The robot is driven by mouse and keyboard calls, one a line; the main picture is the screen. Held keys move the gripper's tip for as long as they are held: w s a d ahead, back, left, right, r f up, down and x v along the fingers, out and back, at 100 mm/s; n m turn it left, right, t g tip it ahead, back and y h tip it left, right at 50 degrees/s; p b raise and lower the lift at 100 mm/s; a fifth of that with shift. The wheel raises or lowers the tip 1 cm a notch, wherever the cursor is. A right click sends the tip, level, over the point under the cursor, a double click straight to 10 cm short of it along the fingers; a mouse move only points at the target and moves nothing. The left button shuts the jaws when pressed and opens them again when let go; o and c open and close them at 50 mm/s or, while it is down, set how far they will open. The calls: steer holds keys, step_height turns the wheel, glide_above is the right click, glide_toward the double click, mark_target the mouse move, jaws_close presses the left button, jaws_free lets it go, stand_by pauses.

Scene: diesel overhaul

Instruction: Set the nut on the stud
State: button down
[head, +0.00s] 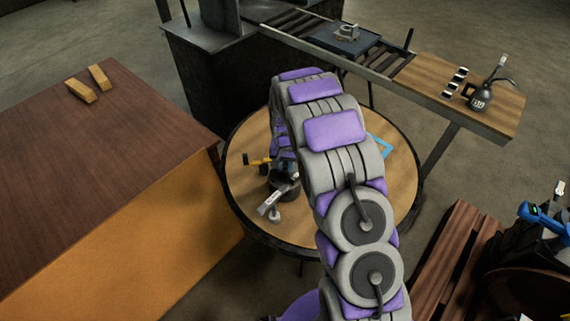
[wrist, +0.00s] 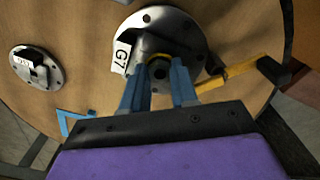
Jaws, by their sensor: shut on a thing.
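My gripper (wrist: 159,80) points down at the round table, its two blue fingers closed on a dark nut (wrist: 158,70). The nut lies over a round grey metal flange (wrist: 185,32) with bolt holes and a white tag marked G7 (wrist: 122,57). A bit of yellow shows just behind the nut. The stud is not clearly visible; the nut and fingers cover the flange's middle, and I cannot tell whether nut and stud touch. In the head view my arm partly hides the gripper and the flange (head: 287,184).
A second tagged flange (wrist: 52,75) stands apart on the left of the table in the wrist view. A yellow-handled tool (wrist: 235,72) lies close right of my fingers. A blue square (head: 380,146) lies on the round table (head: 240,180). A brown cabinet (head: 90,160) stands left.

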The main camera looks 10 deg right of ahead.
stand_by(0.4)
steer(key=c, duration=0.8)
jaws_free()
steer(key=shift+r, duration=0.1)
step_height(320, 180, up, 17)
steer(key=p, duration=0.3)
steer(key=shift+w, duration=0.1)
